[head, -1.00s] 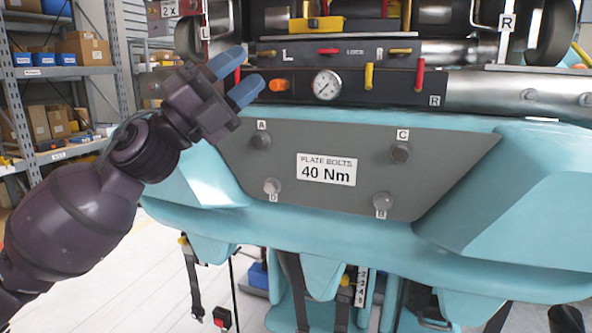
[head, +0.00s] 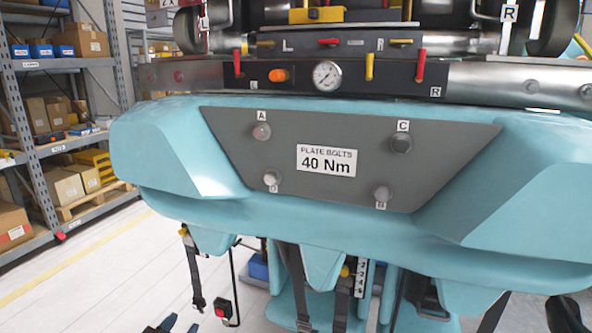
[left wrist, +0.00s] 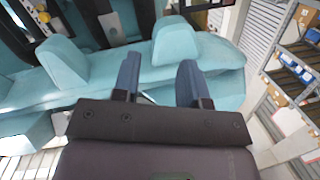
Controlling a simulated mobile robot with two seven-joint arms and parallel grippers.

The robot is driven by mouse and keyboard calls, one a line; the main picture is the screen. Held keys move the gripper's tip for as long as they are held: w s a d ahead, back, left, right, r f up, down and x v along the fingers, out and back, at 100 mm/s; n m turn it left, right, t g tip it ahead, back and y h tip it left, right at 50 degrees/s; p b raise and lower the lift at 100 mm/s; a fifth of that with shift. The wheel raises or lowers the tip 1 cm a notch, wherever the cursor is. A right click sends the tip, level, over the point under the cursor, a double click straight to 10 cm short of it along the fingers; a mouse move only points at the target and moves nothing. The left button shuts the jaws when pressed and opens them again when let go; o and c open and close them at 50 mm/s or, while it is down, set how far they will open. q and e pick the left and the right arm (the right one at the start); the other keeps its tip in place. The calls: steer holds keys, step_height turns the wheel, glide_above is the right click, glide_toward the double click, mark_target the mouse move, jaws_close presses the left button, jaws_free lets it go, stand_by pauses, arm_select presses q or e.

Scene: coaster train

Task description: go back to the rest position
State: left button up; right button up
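My left gripper (head: 172,325) shows only as dark blue fingertips at the bottom edge of the head view, low and left, below the teal coaster car (head: 150,165). In the left wrist view its two blue fingers (left wrist: 159,78) stand apart with nothing between them. They point toward teal seat parts (left wrist: 175,42) of the car. Most of my left arm is out of the head view. My right gripper is not in view.
The grey plate (head: 330,190) on the car's end carries bolts A, B, C and D. A gauge (head: 327,75) and levers sit above it. Straps hang below. A shelf (head: 40,145) with boxes stands at the left; the floor (head: 90,270) before it is clear.

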arm_select(q)
steer(key=s+a+f+n+g+y, duration=0.1)
steer(key=s+a+f+n+g, duration=0.1)
steer(key=s+f, duration=0.8)
steer(key=s+a+f+n+g+y, duration=0.2)
steer(key=s+f+n+g, duration=0.1)
steer(key=s+f, duration=0.7)
steer(key=s, duration=0.3)
steer(key=shift+s+a, duration=0.35)
steer(key=shift+s, duration=0.05)
